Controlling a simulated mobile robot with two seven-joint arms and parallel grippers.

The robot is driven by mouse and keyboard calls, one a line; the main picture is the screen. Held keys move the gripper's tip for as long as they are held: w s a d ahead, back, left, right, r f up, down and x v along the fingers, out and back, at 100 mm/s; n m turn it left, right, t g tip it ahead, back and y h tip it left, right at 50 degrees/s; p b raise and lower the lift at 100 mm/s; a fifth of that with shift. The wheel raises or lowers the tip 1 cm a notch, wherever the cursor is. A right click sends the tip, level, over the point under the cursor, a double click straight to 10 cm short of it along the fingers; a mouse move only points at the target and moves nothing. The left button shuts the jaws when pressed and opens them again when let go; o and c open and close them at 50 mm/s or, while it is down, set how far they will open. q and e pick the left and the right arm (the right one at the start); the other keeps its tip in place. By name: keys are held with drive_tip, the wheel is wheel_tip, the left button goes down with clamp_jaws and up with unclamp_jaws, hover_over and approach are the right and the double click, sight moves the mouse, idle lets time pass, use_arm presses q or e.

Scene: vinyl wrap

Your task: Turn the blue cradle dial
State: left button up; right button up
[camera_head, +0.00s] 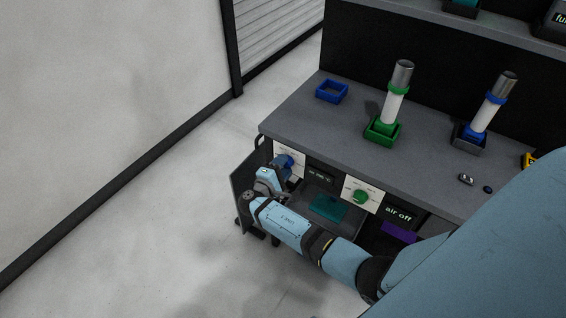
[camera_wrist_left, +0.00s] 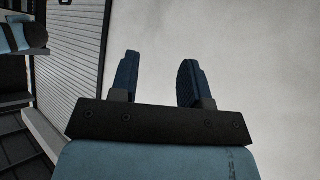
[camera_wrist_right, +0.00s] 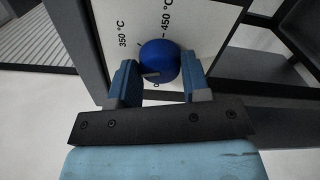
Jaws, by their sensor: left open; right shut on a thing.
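The blue dial (camera_wrist_right: 159,58) sits on a white panel (camera_wrist_right: 205,20) marked "350 °C" and "450 °C" in the right wrist view. Its pale mark points left in that view. My right gripper (camera_wrist_right: 158,72) has one finger on each side of the dial and is shut on it. In the head view my right gripper (camera_head: 282,168) is at the left end of the bench front and partly covers the blue dial (camera_head: 290,160). My left gripper (camera_wrist_left: 160,75) is open and empty, above the pale floor in its wrist view.
A green dial (camera_head: 361,197) and an "air off" display (camera_head: 398,214) are right of the blue dial. On the bench top stand a green cradle (camera_head: 381,136) and a dark-blue cradle (camera_head: 468,137), each with a tube, and an empty blue frame (camera_head: 332,91). Floor at left is clear.

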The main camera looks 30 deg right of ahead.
use_arm(q)
wheel_tip(320, 180, up, 7)
drive_tip(key=p, duration=0.8)
drive_tip(key=shift+s+a+r+m, duration=0.2)
drive_tip(key=shift+s+a+m, duration=0.1)
use_arm(e)
drive_tip(key=shift+w+d+r+n, duration=0.1)
drive_tip(key=shift+n, duration=3.5)
drive_tip(key=shift+r+n, duration=0.1)
drive_tip(key=shift+n, duration=3.5)
use_arm(q)
drive_tip(key=shift+s+f, duration=0.1)
drive_tip(key=shift+f, duration=0.05)
use_arm(e)
drive_tip(key=shift+f, duration=0.1)
drive_tip(key=o, duration=0.9)
drive_tip(key=shift+f, duration=0.1)
